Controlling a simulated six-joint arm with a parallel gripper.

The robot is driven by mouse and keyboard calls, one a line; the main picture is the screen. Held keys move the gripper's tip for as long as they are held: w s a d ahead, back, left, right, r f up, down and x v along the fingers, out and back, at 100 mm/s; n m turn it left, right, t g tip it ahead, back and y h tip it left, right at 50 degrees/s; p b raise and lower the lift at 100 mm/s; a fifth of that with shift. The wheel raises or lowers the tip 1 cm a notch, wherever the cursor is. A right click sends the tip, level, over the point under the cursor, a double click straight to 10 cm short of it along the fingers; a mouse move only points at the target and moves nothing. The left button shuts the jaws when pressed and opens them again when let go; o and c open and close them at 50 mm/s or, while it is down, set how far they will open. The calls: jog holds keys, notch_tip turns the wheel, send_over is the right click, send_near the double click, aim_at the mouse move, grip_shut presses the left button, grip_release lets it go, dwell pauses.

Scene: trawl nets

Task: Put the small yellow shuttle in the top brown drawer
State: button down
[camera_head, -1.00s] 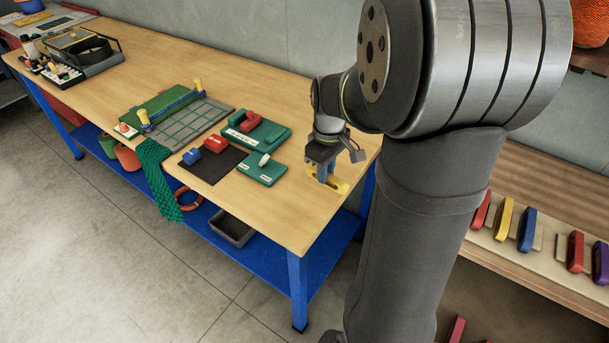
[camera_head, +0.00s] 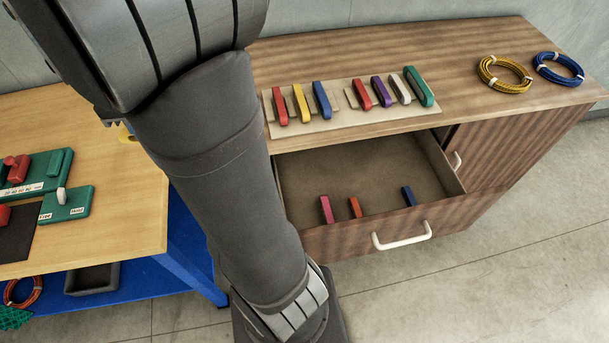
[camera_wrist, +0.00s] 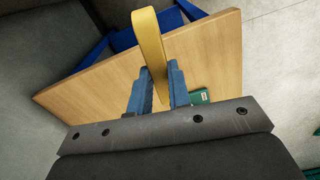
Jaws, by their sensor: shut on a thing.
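A yellow shuttle (camera_wrist: 149,45) is held between the blue fingers of my gripper (camera_wrist: 156,85), which is shut on it, in the wrist view. It appears lifted above the wooden table. In the head view only a bit of the yellow shuttle (camera_head: 126,133) shows beside my arm, which hides most of the gripper. The top brown drawer (camera_head: 340,240) is pulled open at the right, with a white handle (camera_head: 401,236). A pink shuttle (camera_head: 326,209), an orange shuttle (camera_head: 355,207) and a blue shuttle (camera_head: 408,196) are in it near its front; the rest of its visible floor is bare.
A pale board (camera_head: 341,117) on the cabinet top carries several coloured shuttles, one of them yellow. A yellow coil (camera_head: 504,75) and a blue coil (camera_head: 558,69) lie to the right. Green blocks (camera_head: 67,204) stand on the table (camera_head: 130,205) at the left.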

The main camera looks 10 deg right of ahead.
jog(key=w+d+m, duration=0.4)
jog(key=w+d, duration=0.2)
jog(key=d, duration=0.8)
jog(key=m, duration=1.2)
send_over(380, 201)
notch_tip(380, 201, down, 26)
jog(key=shift+f, duration=5.45)
jog(key=shift+f, duration=0.2)
jog(key=c, duration=1.3)
grip_release()
jog(key=shift+c, duration=0.2)
jog(key=shift+r, duration=0.1)
